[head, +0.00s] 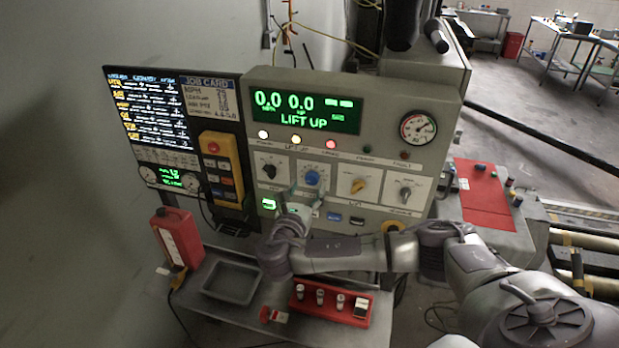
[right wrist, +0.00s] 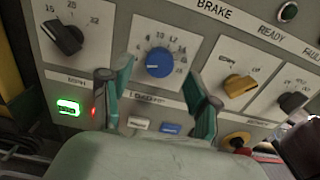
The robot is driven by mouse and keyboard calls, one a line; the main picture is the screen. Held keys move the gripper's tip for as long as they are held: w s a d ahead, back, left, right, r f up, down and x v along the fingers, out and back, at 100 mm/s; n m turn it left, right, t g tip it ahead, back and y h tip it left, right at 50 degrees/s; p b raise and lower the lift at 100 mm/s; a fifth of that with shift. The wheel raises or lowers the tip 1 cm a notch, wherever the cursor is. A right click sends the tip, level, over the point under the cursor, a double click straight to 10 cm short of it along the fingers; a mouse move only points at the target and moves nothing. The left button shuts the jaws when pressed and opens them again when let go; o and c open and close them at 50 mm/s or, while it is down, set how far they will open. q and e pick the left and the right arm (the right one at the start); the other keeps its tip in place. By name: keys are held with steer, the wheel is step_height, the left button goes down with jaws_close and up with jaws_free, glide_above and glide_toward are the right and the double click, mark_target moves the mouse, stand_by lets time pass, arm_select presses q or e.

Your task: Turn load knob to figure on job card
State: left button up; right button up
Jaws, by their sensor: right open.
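A blue knob (head: 312,178) with a number scale sits on the front of the grey console, second from the left in a row of knobs. It also shows in the right wrist view (right wrist: 159,63), between and beyond my fingertips. I cannot tell exactly which figure it points to. The job card (head: 208,97) is on the dark board left of the console; its small print is too blurred to read surely. My right gripper (head: 301,193) is open and empty in front of the blue knob, apparently not touching it. My left gripper is not in view.
A black knob (head: 269,170) is left of the blue one; yellow (head: 358,186) and grey (head: 405,193) knobs are right. The green display (head: 303,107) reads 0.0, 0.0 and LIFT UP. Below are a grey tray (head: 232,282), red bottle (head: 176,238) and red rack (head: 330,312).

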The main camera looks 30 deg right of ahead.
mark_target(312, 178)
steer(key=shift+p+x, duration=0.3)
steer(key=shift+x, duration=1.15)
steer(key=shift+c, duration=0.3)
steer(key=c, duration=1.1)
